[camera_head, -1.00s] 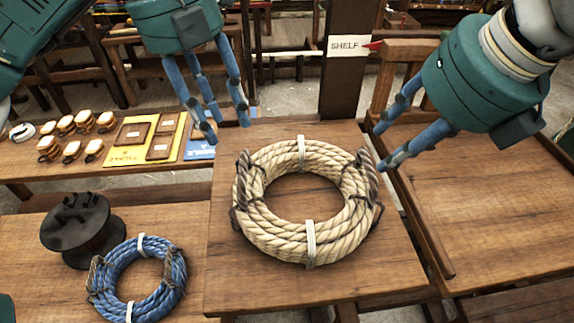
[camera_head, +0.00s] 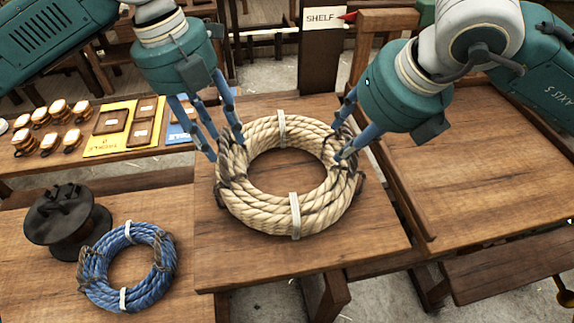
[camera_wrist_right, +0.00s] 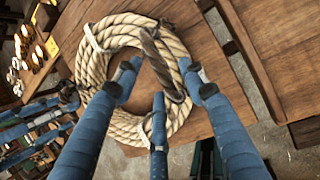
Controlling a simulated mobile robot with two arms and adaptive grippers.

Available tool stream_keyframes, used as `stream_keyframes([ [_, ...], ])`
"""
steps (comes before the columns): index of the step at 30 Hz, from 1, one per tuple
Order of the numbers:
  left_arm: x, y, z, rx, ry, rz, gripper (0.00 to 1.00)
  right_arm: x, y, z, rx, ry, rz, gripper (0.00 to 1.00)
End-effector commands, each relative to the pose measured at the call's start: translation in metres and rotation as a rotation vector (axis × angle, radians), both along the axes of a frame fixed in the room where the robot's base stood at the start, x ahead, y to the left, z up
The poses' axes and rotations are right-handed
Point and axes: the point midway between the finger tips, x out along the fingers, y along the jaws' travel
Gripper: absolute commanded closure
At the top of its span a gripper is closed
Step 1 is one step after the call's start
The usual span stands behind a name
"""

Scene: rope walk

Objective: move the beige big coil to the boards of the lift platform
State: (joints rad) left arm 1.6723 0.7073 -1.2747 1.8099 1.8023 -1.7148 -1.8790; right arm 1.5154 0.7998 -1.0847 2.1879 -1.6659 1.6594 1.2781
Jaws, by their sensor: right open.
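The beige big coil (camera_head: 285,215) lies flat on a wooden table top (camera_head: 300,262), bound with white bands and dark lashings. My left gripper (camera_head: 224,146) reaches down at the coil's left side, its fingers apart at the dark lashing there; contact is unclear. My right gripper (camera_head: 344,143) is open at the coil's right side, fingers near the other lashing. In the right wrist view, its spread fingers (camera_wrist_right: 158,95) overlap the coil (camera_wrist_right: 95,62). A board surface with raised edging (camera_head: 490,165) stands to the right; I cannot tell whether it is the lift platform.
A blue coil (camera_head: 100,275) and a dark spool (camera_head: 68,222) sit at the left. Behind them, a bench holds small beige bundles (camera_head: 50,140) and a yellow board (camera_head: 105,143). A post with a SHELF sign (camera_head: 322,18) stands behind. The right-hand boards are bare.

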Motion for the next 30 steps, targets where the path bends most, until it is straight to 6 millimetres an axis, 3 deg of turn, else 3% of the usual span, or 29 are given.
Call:
stream_keyframes([
  [6,0.000,-0.003,-0.017,0.000,0.001,0.001,0.61,0.006,0.004,-0.016,0.000,0.001,-0.001,0.58],
  [15,0.000,-0.004,-0.019,0.000,0.000,0.001,0.61,0.007,0.004,-0.017,0.000,0.000,-0.001,0.58],
  [16,0.000,-0.004,-0.019,0.000,0.000,0.000,0.63,0.007,0.004,-0.017,0.000,0.000,-0.001,0.60],
  [21,0.000,-0.004,-0.019,0.000,0.000,0.000,0.97,0.007,0.004,-0.017,0.000,0.000,-0.001,0.94],
  [22,0.000,-0.004,-0.019,0.000,0.000,0.000,1.00,0.007,0.004,-0.017,0.000,0.000,-0.001,1.00],
  [30,0.001,-0.004,-0.018,-0.001,-0.001,0.001,1.00,0.007,0.004,-0.017,0.000,0.000,-0.001,1.00],
])
